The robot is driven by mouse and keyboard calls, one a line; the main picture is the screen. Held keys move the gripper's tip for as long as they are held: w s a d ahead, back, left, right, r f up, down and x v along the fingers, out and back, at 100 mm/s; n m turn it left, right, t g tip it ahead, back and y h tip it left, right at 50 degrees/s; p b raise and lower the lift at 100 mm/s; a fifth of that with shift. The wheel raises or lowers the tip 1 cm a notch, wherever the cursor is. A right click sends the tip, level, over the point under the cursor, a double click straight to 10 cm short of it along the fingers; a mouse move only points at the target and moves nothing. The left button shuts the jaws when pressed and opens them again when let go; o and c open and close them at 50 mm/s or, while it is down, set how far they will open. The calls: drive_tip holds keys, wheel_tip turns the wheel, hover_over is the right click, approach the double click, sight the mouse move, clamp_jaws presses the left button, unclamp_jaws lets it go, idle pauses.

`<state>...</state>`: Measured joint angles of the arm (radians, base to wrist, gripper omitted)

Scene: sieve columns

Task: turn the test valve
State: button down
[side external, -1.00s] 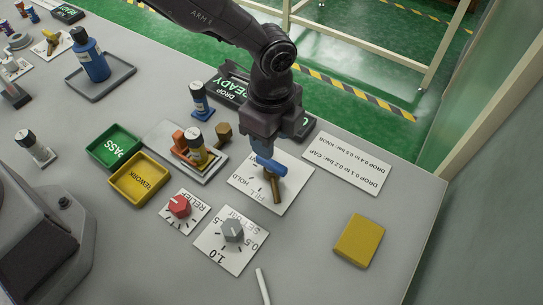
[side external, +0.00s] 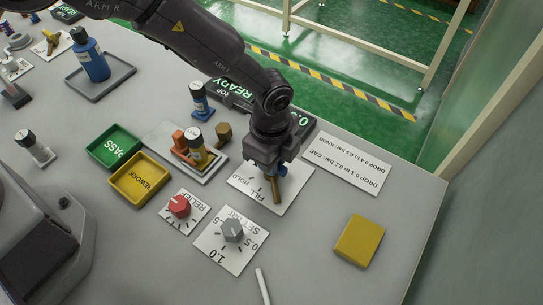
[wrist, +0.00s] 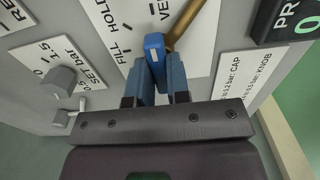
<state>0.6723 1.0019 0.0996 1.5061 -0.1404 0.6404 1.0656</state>
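The test valve stands on a white plate (side external: 293,193) marked FILL and HOLD. In the wrist view the plate also shows part of a third mark. The valve has a brass pipe (side external: 277,190) and a blue handle (wrist: 154,46). My gripper (wrist: 161,66) is down at the handle, with one blue-grey finger on each side of its near end. I cannot tell whether the fingers press on it. In the side view my gripper (side external: 265,171) hides most of the handle.
A grey SET knob (side external: 232,230) and a red RELIEF knob (side external: 178,206) are nearby. A tray (side external: 212,172) with a bottle stands to the left. A yellow block (side external: 359,240) and a DROP label card (side external: 347,163) are to the right. A READY display (side external: 235,91) stands behind.

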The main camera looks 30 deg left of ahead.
drive_tip(key=shift+n, duration=0.3)
drive_tip(key=n, duration=0.8)
drive_tip(key=shift+n, duration=0.4)
drive_tip(key=n, duration=0.4)
drive_tip(key=shift+r+n, duration=0.1)
drive_tip(key=shift+n, duration=2.1)
drive_tip(key=c, duration=1.1)
unclamp_jaws()
wheel_tip(320, 180, up, 13)
drive_tip(key=shift+f, duration=0.1)
